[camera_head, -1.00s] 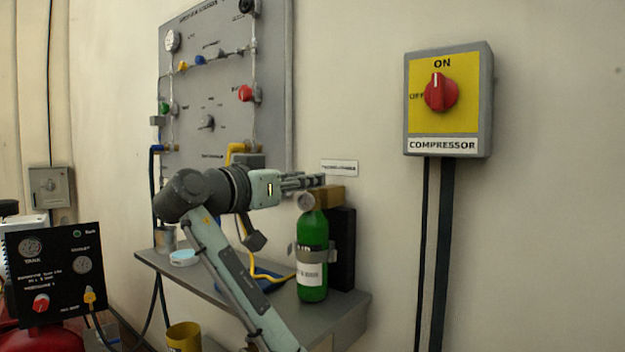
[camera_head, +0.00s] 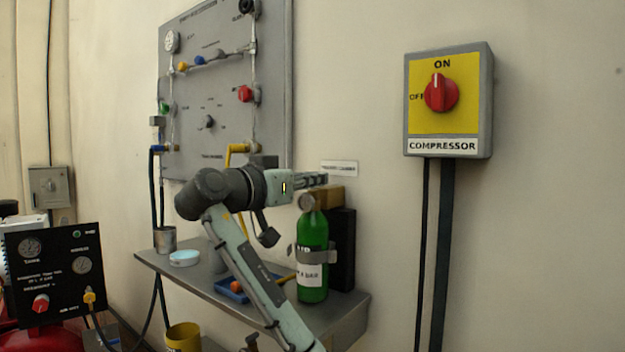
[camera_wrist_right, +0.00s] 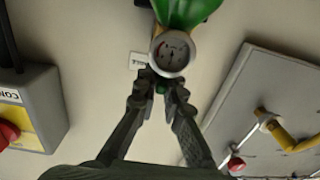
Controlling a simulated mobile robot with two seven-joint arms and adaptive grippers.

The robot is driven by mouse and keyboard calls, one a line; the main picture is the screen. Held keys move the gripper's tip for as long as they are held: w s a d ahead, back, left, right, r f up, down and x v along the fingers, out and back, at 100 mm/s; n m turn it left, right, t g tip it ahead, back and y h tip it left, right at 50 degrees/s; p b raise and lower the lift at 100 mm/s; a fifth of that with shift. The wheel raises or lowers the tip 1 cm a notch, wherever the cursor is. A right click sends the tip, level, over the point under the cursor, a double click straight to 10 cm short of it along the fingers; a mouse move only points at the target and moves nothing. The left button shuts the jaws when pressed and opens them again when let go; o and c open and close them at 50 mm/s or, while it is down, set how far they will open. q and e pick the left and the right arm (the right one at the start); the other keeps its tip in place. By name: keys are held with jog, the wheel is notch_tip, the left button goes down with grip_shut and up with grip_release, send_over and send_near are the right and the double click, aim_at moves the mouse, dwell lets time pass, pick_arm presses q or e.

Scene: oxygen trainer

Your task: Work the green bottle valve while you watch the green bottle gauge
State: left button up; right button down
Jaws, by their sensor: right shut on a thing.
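The green bottle (camera_head: 312,250) stands upright on the shelf, strapped against a black upright block. Its round gauge (camera_head: 306,201) sits at the neck. In the right wrist view the bottle (camera_wrist_right: 185,10) is at the top edge, and the white gauge face (camera_wrist_right: 171,52) has a dark needle and a red mark; the numbers are too small to read. My right gripper (camera_wrist_right: 163,84) is shut on the small green bottle valve (camera_wrist_right: 161,88), just beside the gauge. In the head view my right gripper (camera_head: 318,179) is above the gauge, and its fingers hide the valve. My left gripper is not in view.
The grey shelf (camera_head: 345,308) also holds a blue tray (camera_head: 229,291), a metal cup (camera_head: 165,239) and a pale round dish (camera_head: 184,258). A grey valve panel (camera_head: 225,100) and the compressor switch box (camera_head: 448,98) are on the wall. A black gauge box (camera_head: 58,270) stands left.

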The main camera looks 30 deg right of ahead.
jog(key=n+t+y+b, duration=0.1)
jog(key=n+t, duration=0.1)
jog(key=t, duration=0.1)
jog(key=shift+f+y, duration=0.15)
jog(key=shift+y, duration=0.15)
jog(key=shift+n+t, duration=0.5)
jog(key=shift+t, duration=0.1)
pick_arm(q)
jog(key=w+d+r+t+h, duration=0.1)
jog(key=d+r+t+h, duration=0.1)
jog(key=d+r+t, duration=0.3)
pick_arm(e)
jog(key=shift+n+t+y, duration=0.3)
jog(key=shift+t+y, duration=0.1)
jog(key=shift+y, duration=0.1)
jog(key=shift+n+t+y, duration=0.4)
jog(key=shift+t, duration=0.1)
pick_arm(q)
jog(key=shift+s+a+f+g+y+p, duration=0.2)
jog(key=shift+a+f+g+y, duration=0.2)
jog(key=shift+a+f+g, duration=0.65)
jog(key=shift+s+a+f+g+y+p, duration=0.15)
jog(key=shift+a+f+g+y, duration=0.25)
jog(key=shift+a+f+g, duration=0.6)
pick_arm(e)
jog(key=shift+n+t+y, duration=1)
jog(key=shift+t+y, duration=0.1)
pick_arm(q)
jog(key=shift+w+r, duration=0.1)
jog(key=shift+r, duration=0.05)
